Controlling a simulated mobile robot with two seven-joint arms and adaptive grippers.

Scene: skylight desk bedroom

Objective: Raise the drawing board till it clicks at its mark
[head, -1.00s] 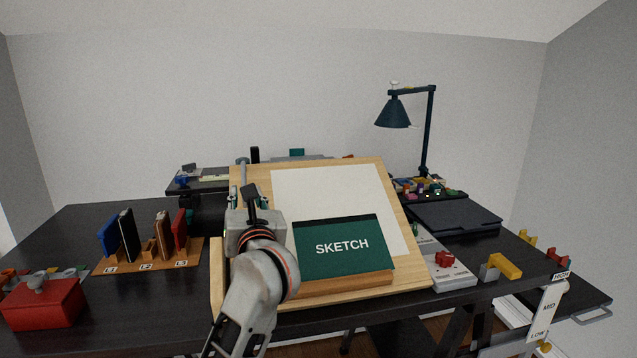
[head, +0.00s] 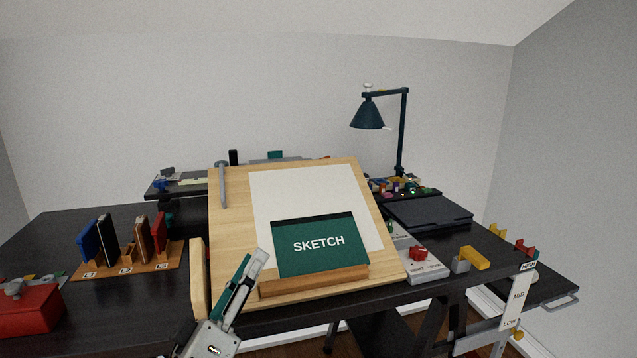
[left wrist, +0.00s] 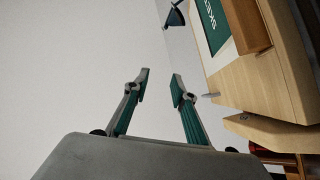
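The drawing board (head: 230,235) is pale wood and leans back on the dark desk, with its far edge raised. White paper (head: 290,190) lies on it, and a green SKETCH pad (head: 320,245) rests at its lower ledge. The board also shows at the right of the left wrist view (left wrist: 250,85). My left gripper (head: 255,257) is in front of the board's lower left corner, pointing up. In the left wrist view its fingers (left wrist: 159,78) are apart with nothing between them, clear of the board. No angle mark can be made out. My right gripper is out of view.
A wooden side piece (head: 198,282) stands at the board's left. Upright books (head: 105,240) and a red box (head: 30,308) are farther left. A lamp (head: 368,116), a dark flat case (head: 430,212) and a grey panel (head: 420,268) are at the right. A HIGH/MID/LOW plate (head: 518,295) is at the desk's right.

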